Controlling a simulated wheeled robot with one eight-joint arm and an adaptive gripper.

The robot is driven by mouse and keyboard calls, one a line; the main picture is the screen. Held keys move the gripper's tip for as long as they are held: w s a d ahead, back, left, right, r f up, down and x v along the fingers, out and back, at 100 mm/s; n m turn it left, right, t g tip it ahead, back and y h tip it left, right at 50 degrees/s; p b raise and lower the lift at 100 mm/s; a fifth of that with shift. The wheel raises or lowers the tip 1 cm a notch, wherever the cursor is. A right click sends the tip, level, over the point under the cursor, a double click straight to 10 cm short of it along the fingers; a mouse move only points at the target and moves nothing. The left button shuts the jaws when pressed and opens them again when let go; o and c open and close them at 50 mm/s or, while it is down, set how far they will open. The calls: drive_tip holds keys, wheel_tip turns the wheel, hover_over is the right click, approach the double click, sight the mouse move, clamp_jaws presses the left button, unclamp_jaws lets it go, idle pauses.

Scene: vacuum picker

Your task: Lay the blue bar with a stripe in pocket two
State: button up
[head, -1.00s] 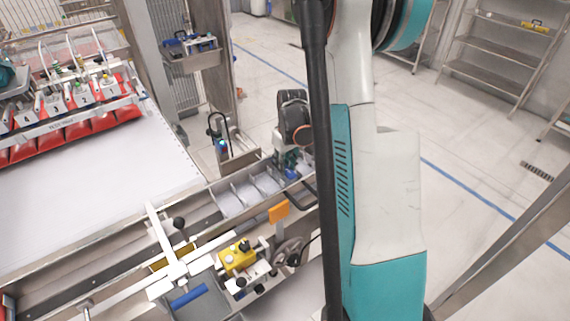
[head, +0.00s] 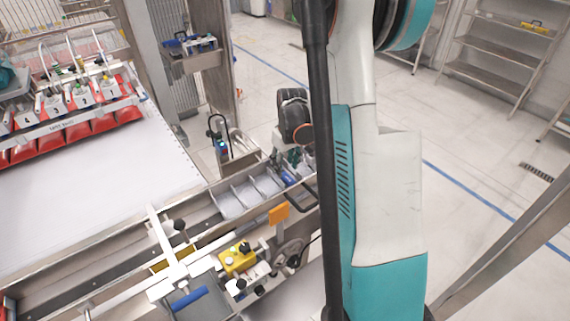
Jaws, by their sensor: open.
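A grey tray with thin dividers (head: 229,205) is set along the conveyor's near side. A blue bar (head: 289,179) lies at its right end, just below my gripper; a stripe is too small to make out. My gripper (head: 300,163) is open above this bar, partly hidden by the black post and my arm. Another blue bar (head: 189,299) lies in the grey bin at the lower front, with no stripe that I can make out. No pocket numbers are readable on the divided tray, so I cannot tell which pocket is two.
A yellow control box (head: 238,260) and an orange tag (head: 279,213) sit in front of the tray. A white crossbar (head: 165,245) spans the rail at left. The white belt (head: 90,190) is bare. Red bins (head: 85,130) line its far side.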

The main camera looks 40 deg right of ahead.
sight(288, 178)
wheel_tip(288, 178, up, 12)
drive_tip(key=s+p, duration=0.1)
drive_tip(key=p, duration=0.1)
drive_tip(key=shift+s, duration=0.25)
drive_tip(key=shift+a+f, duration=0.1)
